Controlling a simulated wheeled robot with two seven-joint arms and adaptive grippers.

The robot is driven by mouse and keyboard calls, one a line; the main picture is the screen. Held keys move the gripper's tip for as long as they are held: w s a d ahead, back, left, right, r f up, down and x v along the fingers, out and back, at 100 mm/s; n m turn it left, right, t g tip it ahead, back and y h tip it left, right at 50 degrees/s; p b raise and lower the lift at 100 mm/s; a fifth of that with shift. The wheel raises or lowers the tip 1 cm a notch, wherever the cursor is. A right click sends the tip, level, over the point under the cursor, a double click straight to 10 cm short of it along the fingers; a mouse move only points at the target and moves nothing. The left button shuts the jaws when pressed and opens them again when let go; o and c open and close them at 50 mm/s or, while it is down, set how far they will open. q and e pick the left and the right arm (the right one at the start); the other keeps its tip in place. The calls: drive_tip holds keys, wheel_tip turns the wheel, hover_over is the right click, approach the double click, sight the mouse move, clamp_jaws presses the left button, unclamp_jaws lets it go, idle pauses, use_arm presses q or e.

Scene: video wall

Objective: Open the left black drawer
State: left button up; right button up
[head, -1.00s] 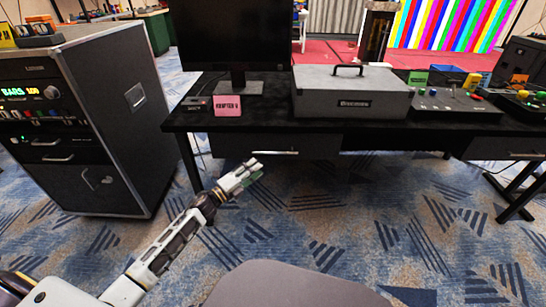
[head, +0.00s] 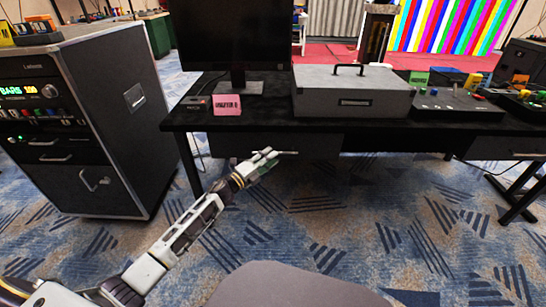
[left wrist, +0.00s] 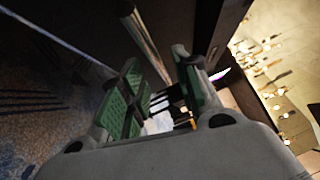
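The left black drawer (head: 315,146) sits under the desk top, its front flush and closed. Its silver bar handle (head: 290,152) shows just right of my left gripper (head: 268,155), which covers the handle's left part. In the left wrist view, my left gripper (left wrist: 157,62) is open, with green pads on both fingers. The handle bar (left wrist: 143,35) runs toward the gap between the fingertips. I cannot tell whether it lies between them or touches them. My right gripper is not in view.
The black desk (head: 270,117) carries a monitor (head: 235,40), a pink sign (head: 227,105), a grey case (head: 350,92) and control panels. A second drawer (head: 505,148) is at the right. A black rack cabinet (head: 125,130) stands left.

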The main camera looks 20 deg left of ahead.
use_arm(q)
drive_tip(key=shift+x, duration=1.2)
clamp_jaws()
